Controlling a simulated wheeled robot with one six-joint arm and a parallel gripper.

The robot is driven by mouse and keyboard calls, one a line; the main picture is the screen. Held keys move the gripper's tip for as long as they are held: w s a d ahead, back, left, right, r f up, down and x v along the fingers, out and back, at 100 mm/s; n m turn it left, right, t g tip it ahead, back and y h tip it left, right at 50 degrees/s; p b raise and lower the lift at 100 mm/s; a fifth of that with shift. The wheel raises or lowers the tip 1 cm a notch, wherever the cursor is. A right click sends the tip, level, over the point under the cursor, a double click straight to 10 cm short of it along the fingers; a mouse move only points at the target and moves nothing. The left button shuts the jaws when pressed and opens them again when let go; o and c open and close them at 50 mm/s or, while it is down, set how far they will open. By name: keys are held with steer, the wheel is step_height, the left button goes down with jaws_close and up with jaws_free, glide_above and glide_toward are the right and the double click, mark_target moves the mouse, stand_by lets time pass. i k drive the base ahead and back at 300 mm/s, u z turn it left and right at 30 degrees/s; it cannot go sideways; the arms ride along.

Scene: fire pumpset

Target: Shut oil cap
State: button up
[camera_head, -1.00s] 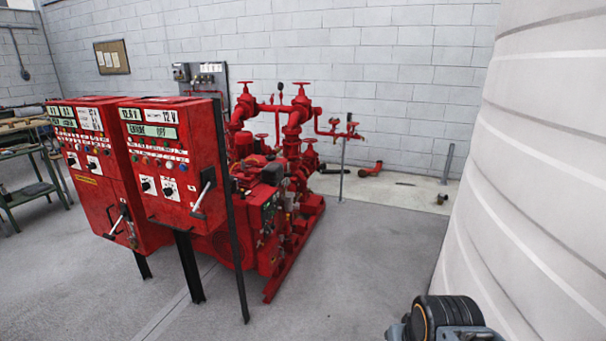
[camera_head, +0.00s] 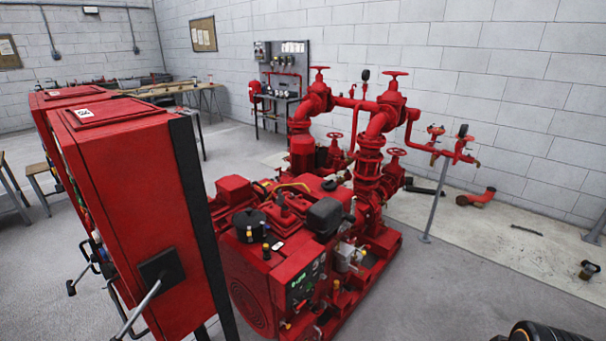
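The red fire pumpset (camera_head: 330,225) stands in the middle of the camera_head view, with its engine (camera_head: 275,275) at the front. The oil cap cannot be told for sure at this size. Small yellow-topped parts (camera_head: 266,250) show on the engine top, beside a round black part (camera_head: 250,225). A black box-like part (camera_head: 325,215) sits further right on the engine. Only a dark piece of my arm shows at the bottom right edge. My gripper is out of view.
Two red control cabinets (camera_head: 130,210) with jutting handles stand close at the left, beside the engine. Red pipes with handwheels (camera_head: 390,80) rise behind it. A workbench (camera_head: 200,90) stands at the back left.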

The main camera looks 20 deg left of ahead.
mark_target(280, 198)
steer(key=i, duration=1.65)
steer(key=u, duration=2.5)
steer(key=i, duration=0.5)
steer(key=z, duration=0.05)
